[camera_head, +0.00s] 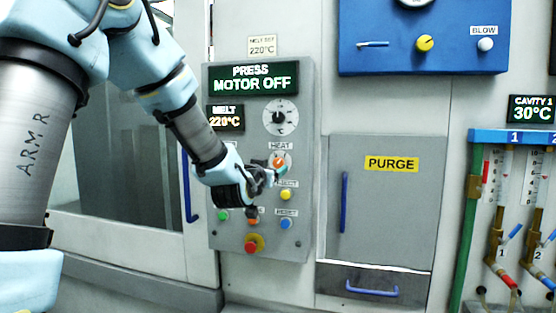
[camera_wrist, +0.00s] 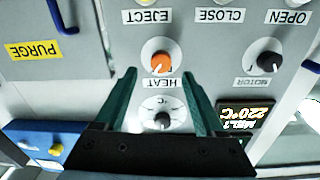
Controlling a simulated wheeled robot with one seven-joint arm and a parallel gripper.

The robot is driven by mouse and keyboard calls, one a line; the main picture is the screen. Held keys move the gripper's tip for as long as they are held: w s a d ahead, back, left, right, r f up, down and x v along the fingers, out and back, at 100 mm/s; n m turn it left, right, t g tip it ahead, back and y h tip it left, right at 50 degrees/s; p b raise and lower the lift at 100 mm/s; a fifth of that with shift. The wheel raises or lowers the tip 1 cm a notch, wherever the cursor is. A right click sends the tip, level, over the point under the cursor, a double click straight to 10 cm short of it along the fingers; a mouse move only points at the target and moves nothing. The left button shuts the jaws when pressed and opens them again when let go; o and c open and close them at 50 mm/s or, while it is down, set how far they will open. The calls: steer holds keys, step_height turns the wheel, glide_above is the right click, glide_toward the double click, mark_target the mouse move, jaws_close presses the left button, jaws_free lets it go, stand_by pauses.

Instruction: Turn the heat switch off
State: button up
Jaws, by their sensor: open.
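The heat switch is an orange knob (camera_head: 279,161) on a white disc below the HEAT label on the grey control panel (camera_head: 308,210). In the wrist view, which is upside down, the orange knob (camera_wrist: 161,62) lies between and just beyond the fingertips. My gripper (camera_head: 274,176) is in front of the panel, close to the knob and partly over it. In the wrist view my gripper (camera_wrist: 158,74) has its two green fingers wide apart with nothing between them. I cannot tell whether they touch the panel. The knob's pointer direction is too small to read.
A melt dial (camera_head: 280,117) sits above the switch. A yellow button (camera_head: 286,194), blue button (camera_head: 286,223) and red stop button (camera_head: 252,245) lie below. The PURGE door (camera_head: 385,200) is right.

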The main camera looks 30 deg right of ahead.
mark_target(278, 164)
steer(key=shift+p+x, duration=0.9)
steer(key=shift+x, duration=1.55)
steer(key=shift+c, duration=0.3)
jaws_close()
